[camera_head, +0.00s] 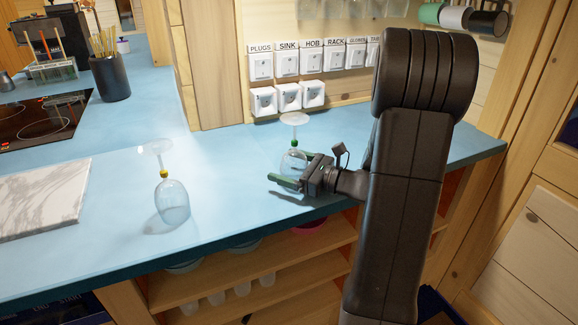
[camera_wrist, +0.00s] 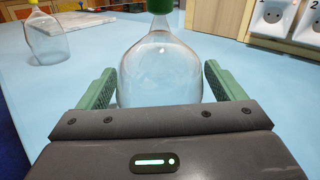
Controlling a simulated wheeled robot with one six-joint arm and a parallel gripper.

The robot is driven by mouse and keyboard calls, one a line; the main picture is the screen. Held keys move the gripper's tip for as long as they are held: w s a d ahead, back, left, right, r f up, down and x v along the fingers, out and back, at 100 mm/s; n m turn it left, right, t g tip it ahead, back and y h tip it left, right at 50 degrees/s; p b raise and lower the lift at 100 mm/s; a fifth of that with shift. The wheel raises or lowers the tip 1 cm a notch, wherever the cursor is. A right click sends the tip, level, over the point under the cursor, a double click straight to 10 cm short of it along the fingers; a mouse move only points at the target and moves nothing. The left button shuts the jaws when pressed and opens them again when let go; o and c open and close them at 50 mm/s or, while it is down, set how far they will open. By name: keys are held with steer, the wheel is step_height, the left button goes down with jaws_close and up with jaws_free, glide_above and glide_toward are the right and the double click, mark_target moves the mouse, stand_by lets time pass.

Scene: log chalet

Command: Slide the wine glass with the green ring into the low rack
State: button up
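The wine glass with the green ring (camera_head: 293,163) stands upside down on the blue counter, bowl down and foot up. In the wrist view, its clear bowl (camera_wrist: 160,75) is between my fingers, with the green ring at the top edge. My gripper (camera_head: 291,171) is open around the bowl, close to the counter; narrow gaps show beside the fingertips in the wrist view (camera_wrist: 160,85). A second upside-down glass with a yellow ring (camera_head: 172,201) stands to the left, apart from my gripper. I cannot tell for sure which thing is the low rack.
A marble board (camera_head: 40,200) lies at the left. Labelled switches and sockets (camera_head: 287,63) line the wall behind. Translucent items (camera_head: 340,8) hang at the top. Wooden shelves (camera_head: 270,285) under the counter hold several vessels. The counter between the two glasses is clear.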

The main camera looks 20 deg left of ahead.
stand_by(0.4)
steer(key=d, duration=1.3)
steer(key=shift+s+d, duration=0.2)
steer(key=shift+d, duration=0.2)
steer(key=a, duration=1.4)
steer(key=shift+w, duration=0.2)
steer(key=shift+r, duration=0.2)
steer(key=shift+d+f, duration=0.1)
steer(key=shift+f, duration=0.05)
